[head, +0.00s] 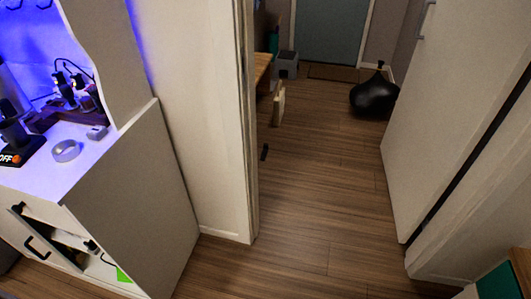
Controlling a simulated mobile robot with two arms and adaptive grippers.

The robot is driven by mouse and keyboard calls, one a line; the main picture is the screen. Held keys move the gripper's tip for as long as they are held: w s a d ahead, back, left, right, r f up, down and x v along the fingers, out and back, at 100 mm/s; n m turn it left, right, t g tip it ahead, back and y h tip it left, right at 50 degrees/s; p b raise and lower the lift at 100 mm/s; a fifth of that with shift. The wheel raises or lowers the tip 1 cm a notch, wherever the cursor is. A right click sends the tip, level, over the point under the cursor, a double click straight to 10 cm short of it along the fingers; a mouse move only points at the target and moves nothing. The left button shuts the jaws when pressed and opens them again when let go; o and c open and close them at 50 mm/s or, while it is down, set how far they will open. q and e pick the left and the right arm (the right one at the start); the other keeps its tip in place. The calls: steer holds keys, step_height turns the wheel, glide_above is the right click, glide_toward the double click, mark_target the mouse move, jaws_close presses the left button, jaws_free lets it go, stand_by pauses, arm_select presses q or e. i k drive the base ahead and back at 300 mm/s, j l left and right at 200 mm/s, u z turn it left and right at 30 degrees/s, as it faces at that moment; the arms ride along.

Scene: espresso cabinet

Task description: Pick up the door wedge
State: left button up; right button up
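A small dark object (264,152) lies on the wooden floor just beyond the doorway, close to the left door frame. It looks like the door wedge, but it is too small to make out its shape clearly. Nothing is seen touching it. Neither of my grippers shows in the head view.
The white cabinet (135,195) stands at left, with a silver ring-shaped item (66,150) on top and a partly open drawer. The white door (445,110) stands open at right. A black bag (374,97) lies farther back.

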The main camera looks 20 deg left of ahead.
mark_target(266, 148)
steer(key=i, duration=1.9)
steer(key=i+l+u, duration=0.1)
steer(key=i, duration=0.45)
steer(key=i+l+u, duration=0.15)
steer(key=i, duration=0.45)
